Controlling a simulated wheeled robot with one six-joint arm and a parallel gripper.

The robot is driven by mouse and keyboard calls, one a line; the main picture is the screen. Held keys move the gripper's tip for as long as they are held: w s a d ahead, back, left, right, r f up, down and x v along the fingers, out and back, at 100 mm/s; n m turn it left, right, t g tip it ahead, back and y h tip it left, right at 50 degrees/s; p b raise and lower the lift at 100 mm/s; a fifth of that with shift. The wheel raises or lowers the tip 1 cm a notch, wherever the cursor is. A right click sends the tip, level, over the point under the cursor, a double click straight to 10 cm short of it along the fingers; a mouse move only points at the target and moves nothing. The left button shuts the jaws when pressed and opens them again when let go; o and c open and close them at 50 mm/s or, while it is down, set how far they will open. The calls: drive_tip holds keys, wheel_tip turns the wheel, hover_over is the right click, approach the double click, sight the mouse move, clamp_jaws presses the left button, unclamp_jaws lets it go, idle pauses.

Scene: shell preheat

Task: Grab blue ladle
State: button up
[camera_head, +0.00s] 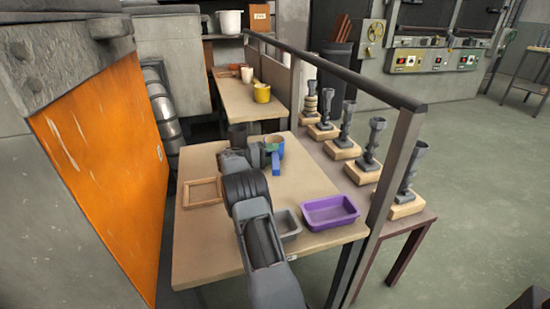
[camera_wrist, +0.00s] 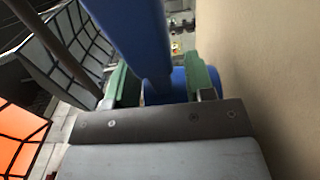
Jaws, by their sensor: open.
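The blue ladle (camera_head: 276,168) stands out near the far part of the front table, at my gripper (camera_head: 268,152). In the wrist view the ladle's thick blue shaft (camera_wrist: 130,35) runs down from the top edge to between the green finger pads of my gripper (camera_wrist: 165,82). A wider, rounded blue part (camera_wrist: 180,82) shows behind the shaft. The jaws are open, with a pad on either side of the blue. Whether either pad touches it is unclear. The ladle's lower end is hidden by my gripper.
The front table (camera_head: 215,250) holds a purple tray (camera_head: 330,211), a small grey tray (camera_head: 290,225) and a wooden frame (camera_head: 202,192). A dark rail (camera_head: 340,78) runs along its right side, before several metal pieces on wooden bases. An orange panel (camera_head: 105,165) stands left.

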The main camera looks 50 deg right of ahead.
drive_tip(key=shift+s+d, duration=0.1)
drive_tip(key=shift+d, duration=0.1)
clamp_jaws()
idle(0.3)
drive_tip(key=shift+r, duration=0.1)
